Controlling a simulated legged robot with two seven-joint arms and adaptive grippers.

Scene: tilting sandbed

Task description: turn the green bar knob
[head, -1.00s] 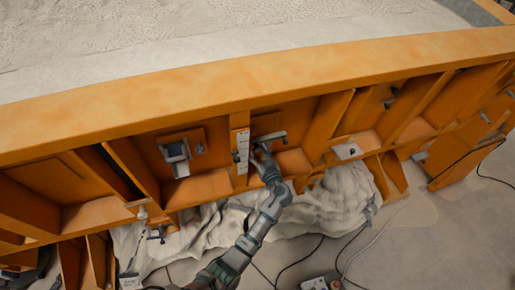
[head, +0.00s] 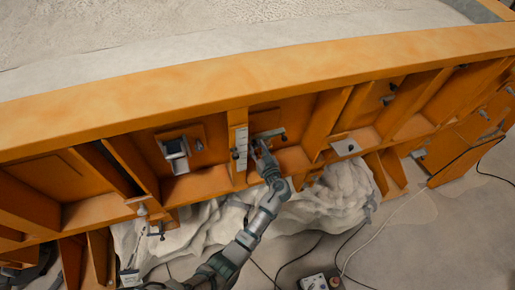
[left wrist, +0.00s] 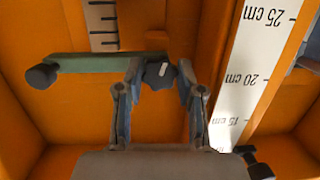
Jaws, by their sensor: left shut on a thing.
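The green bar knob (left wrist: 100,63) lies nearly level across the left wrist view. It has a dark round grip (left wrist: 41,76) at its left end and a dark lobed hub (left wrist: 159,74) at its right. My left gripper (left wrist: 160,82) has a finger on each side of the hub and is shut on it. In the head view the bar (head: 270,133) shows small inside an orange bay, with my left gripper (head: 261,148) reaching it from below; the fingers partly cover the hub there. My right gripper is not in view.
A white ruler plate (left wrist: 255,70) stands close right of the gripper. Orange ribs (head: 325,124) wall the bay on both sides. A grey box fitting (head: 175,148) is in the bay to the left. A crumpled white sheet (head: 335,195) and cables lie below.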

